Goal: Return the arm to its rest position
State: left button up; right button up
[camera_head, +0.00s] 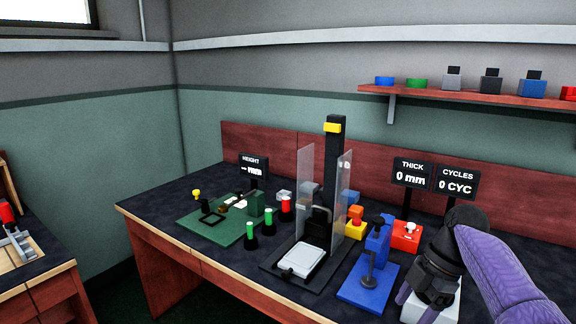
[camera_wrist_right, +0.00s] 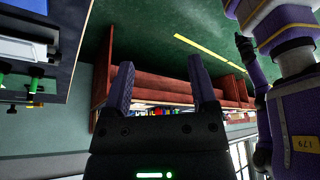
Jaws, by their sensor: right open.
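My right arm comes in from the right in the head view, purple with a black wrist. My right gripper (camera_head: 415,306) points down toward the front right of the dark bench, partly in front of a white block. In the right wrist view the gripper (camera_wrist_right: 160,70) shows two purple fingers spread apart with nothing between them.
A wall shelf (camera_head: 440,96) hangs behind. Display signs (camera_head: 411,172) stand behind the wrist.

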jog(key=s+d+f+m+h, duration=0.1)
jog(key=s+f+m, duration=0.15)
jog(key=f, duration=0.65)
jog(key=s+f+m+h, duration=0.1)
jog(key=f+m, duration=0.3)
jog(key=f, duration=0.4)
jog(key=s+d+f+m+h, duration=0.15)
jog(key=s+f+m, duration=0.25)
jog(key=s+f, duration=0.85)
jog(key=s+f+m, duration=0.2)
jog(key=s+f, duration=0.2)
jog(key=s, duration=0.6)
jog(key=s+a+f+m+h, duration=0.1)
jog(key=s+f+m, duration=0.1)
jog(key=s, duration=0.9)
jog(key=s+a+f+m, duration=0.1)
jog(key=s+f+m, duration=0.2)
jog(key=s, duration=0.8)
notch_tip(320, 180, down, 3)
jog(key=shift+a+r+h+p, duration=0.15)
jog(key=shift+h+p, duration=0.2)
jog(key=shift+s, duration=0.1)
